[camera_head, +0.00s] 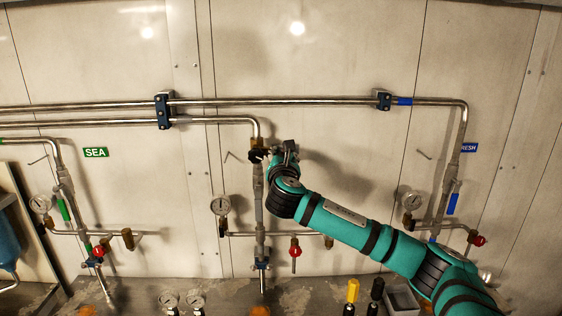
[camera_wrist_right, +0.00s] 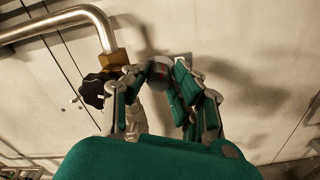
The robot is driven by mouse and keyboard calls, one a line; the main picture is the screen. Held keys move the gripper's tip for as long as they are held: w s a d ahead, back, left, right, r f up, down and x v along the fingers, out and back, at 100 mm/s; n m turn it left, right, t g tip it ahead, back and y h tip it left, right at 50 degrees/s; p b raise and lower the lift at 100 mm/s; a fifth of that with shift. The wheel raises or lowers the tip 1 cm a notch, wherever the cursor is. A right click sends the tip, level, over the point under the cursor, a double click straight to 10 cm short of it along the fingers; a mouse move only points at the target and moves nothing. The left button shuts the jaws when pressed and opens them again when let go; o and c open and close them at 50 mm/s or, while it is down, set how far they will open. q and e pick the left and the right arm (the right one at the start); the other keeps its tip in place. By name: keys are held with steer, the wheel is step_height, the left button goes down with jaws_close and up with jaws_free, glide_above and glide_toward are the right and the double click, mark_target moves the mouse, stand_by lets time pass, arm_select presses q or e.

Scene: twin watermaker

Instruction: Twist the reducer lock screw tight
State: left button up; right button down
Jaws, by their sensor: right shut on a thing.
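My right gripper (camera_head: 284,152) is at the upper part of the middle vertical pipe assembly, just below the bend of the pipe. In the right wrist view the gripper (camera_wrist_right: 158,78) has its fingertips closed around a small round dark-grey piece, which appears to be the reducer lock screw (camera_wrist_right: 160,68). The fingers hide much of it. A black lobed knob (camera_wrist_right: 93,89) sits just left of the fingers, beside the brass fitting (camera_wrist_right: 115,59); the knob also shows in the head view (camera_head: 256,156). My left gripper is out of view.
Steel pipes (camera_head: 320,102) run along the wall above my gripper. Similar assemblies stand left and right. Bare wall lies right of my gripper.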

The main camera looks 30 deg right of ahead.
steer(key=m+b, duration=0.2)
steer(key=m, duration=0.2)
steer(key=m+b, duration=0.1)
steer(key=m, duration=0.3)
steer(key=m+b, duration=0.2)
steer(key=m, duration=0.2)
steer(key=shift+f+m+b, duration=0.3)
steer(key=shift+b, duration=0.05)
stand_by(0.4)
steer(key=c, duration=1.1)
jaws_free()
steer(key=shift+s+d+r, duration=0.1)
steer(key=v, duration=1.2)
